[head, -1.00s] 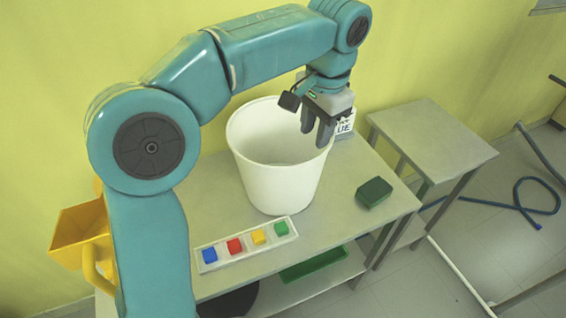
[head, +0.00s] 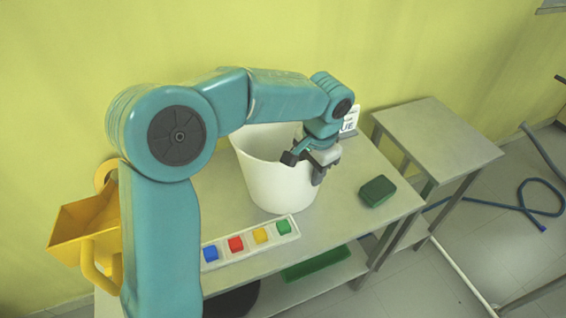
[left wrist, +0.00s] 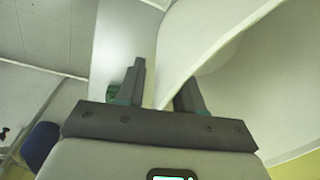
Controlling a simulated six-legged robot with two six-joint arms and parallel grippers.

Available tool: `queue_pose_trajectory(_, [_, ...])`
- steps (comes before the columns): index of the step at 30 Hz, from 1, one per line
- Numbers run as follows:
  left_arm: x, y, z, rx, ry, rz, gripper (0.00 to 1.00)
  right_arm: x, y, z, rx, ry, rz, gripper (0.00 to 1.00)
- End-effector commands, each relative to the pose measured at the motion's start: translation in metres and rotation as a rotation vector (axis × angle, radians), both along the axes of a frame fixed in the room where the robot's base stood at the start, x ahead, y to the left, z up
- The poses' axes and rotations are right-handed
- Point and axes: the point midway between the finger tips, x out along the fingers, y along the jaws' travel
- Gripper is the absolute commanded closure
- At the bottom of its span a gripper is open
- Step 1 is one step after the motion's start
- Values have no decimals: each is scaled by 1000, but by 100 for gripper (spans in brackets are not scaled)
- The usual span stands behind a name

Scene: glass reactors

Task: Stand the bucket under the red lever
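The white bucket (head: 275,185) stands upright on the grey table (head: 340,215). My left gripper (head: 318,172) is at the bucket's right rim, pointing down. In the left wrist view, the bucket's wall (left wrist: 205,55) runs between the two fingers of the left gripper (left wrist: 161,72), one finger outside and one inside. The fingers are apart, with a gap between the outer finger and the wall. My arm hides part of the bucket's rim. No red lever shows in these frames. My right gripper is not in view.
A white strip (head: 218,262) with coloured blocks lies in front of the bucket. A dark green block (head: 377,191) lies to its right. A yellow container (head: 85,222) is at the left. A lower side table (head: 440,140) stands bare at the right. A blue hose (head: 540,195) lies on the floor.

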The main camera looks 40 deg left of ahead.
Motion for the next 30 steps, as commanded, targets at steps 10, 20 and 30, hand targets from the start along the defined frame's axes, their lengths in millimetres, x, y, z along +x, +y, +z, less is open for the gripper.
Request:
queue_pose_trajectory(10, [0,0,0,0,0,0,100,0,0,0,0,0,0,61])
queue_pose_trajectory(20, [0,0,0,0,0,0,100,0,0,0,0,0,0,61])
queue_pose_trajectory(30, [0,0,0,-1,0,0,100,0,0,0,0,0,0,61])
